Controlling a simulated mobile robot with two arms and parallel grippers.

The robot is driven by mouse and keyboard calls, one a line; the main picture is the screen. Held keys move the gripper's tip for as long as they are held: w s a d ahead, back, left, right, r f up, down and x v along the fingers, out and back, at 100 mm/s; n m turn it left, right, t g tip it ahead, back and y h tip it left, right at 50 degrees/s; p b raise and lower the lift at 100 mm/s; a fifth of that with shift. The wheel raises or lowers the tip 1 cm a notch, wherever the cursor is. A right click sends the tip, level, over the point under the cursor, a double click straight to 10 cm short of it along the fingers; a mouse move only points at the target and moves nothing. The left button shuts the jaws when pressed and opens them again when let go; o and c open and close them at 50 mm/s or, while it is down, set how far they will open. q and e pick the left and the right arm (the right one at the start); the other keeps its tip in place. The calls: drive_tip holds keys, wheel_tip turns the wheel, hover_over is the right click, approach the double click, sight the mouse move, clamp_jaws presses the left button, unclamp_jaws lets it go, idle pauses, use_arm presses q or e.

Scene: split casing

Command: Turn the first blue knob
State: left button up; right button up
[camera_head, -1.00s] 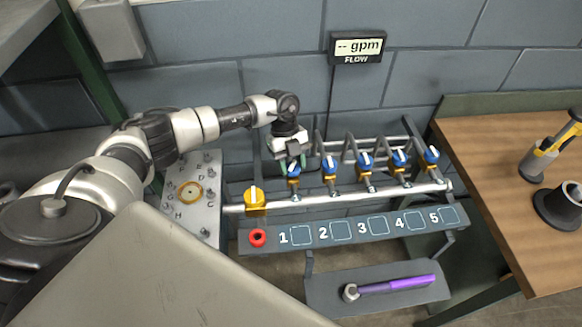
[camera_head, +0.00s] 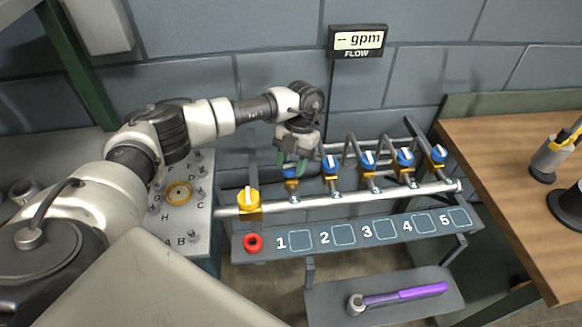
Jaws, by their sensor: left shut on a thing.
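The first blue knob (camera_head: 291,171) sits on its brass valve at the left end of the row of blue knobs, above the label 1. My left gripper (camera_head: 291,163) is over this knob from above, with its greenish fingers on either side, shut on it. The fingers hide most of the knob. The other blue knobs, such as the second one (camera_head: 330,163), stand along the same pipe to the right with white marks on top. My right gripper is out of view.
A purple-handled tool (camera_head: 400,296) lies on the lower shelf. The flow display (camera_head: 358,41) reads "-- gpm". A wooden table (camera_head: 500,160) stands at right.

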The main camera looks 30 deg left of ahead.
use_arm(q)
drive_tip(key=shift+r+m+y+b, duration=0.1)
drive_tip(key=shift+m+y+b, duration=0.35)
drive_tip(key=shift+m, duration=0.55)
drive_tip(key=o, duration=0.9)
drive_tip(key=shift+d, duration=0.1)
drive_tip(key=b+v, duration=0.2)
drive_tip(key=v, duration=0.8)
drive_tip(key=shift+r, duration=0.4)
